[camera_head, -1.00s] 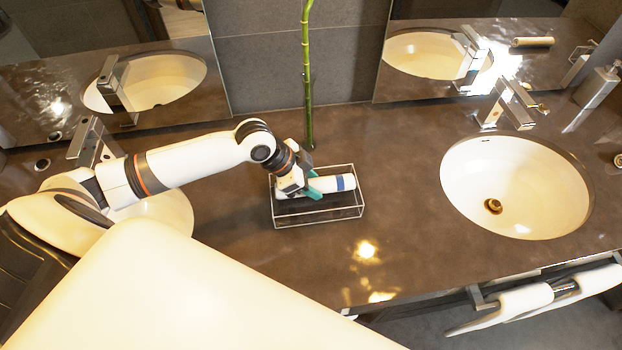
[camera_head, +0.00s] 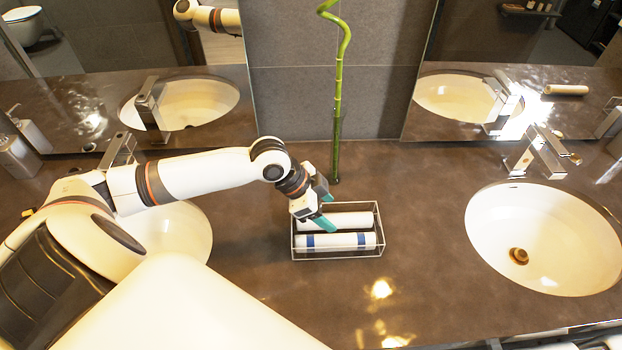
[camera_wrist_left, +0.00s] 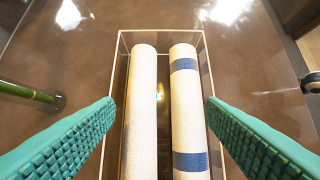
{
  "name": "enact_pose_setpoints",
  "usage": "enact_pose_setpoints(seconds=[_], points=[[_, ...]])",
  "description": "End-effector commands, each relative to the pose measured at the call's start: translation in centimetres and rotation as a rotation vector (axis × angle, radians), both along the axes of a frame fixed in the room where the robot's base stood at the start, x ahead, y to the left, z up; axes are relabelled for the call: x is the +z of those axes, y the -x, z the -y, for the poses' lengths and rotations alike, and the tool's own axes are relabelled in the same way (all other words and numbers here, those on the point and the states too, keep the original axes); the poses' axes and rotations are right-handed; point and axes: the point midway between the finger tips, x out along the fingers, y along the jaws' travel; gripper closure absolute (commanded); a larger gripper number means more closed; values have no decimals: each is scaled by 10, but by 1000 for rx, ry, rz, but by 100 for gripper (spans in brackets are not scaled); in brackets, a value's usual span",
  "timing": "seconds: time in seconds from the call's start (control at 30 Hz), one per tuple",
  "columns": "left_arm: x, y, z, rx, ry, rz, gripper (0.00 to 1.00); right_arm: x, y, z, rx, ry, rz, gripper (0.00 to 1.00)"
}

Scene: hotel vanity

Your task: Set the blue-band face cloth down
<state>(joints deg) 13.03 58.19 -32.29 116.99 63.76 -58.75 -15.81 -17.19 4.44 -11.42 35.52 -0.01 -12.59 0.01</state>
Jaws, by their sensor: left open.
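The blue-band face cloth (camera_head: 343,241) is a white roll with two blue bands. It lies lengthwise in a clear, open-topped tray (camera_head: 340,256), on the near side. A plain white roll (camera_head: 350,219) lies parallel beside it on the far side. In the left wrist view the blue-band cloth (camera_wrist_left: 187,115) is on the right and the plain roll (camera_wrist_left: 142,115) on the left. My left gripper (camera_head: 324,208) is open over the tray, its teal fingers apart on either side of the rolls in the wrist view and holding nothing. My right gripper is out of view.
A green bamboo stalk (camera_head: 338,110) stands just behind the tray. A white basin (camera_head: 545,238) is at the right; another (camera_head: 185,235) is partly hidden behind my left arm. The brown counter (camera_head: 420,215) is clear between the tray and right basin.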

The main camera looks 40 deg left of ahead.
Motion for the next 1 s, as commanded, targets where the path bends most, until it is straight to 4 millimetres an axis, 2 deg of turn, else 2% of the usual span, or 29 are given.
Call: enact_pose_setpoints(seconds=[0.2, 0.4, 0.6, 1.0], points=[[39, 16, -23, 0, -7, 0, 36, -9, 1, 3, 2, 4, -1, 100], [63, 25, -34, 1, -3, -2, 36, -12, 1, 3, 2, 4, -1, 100], [71, 28, -37, 1, 1, -3, 36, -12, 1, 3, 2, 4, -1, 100], [71, 27, -37, 0, 0, -2, 36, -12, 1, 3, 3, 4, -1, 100]])
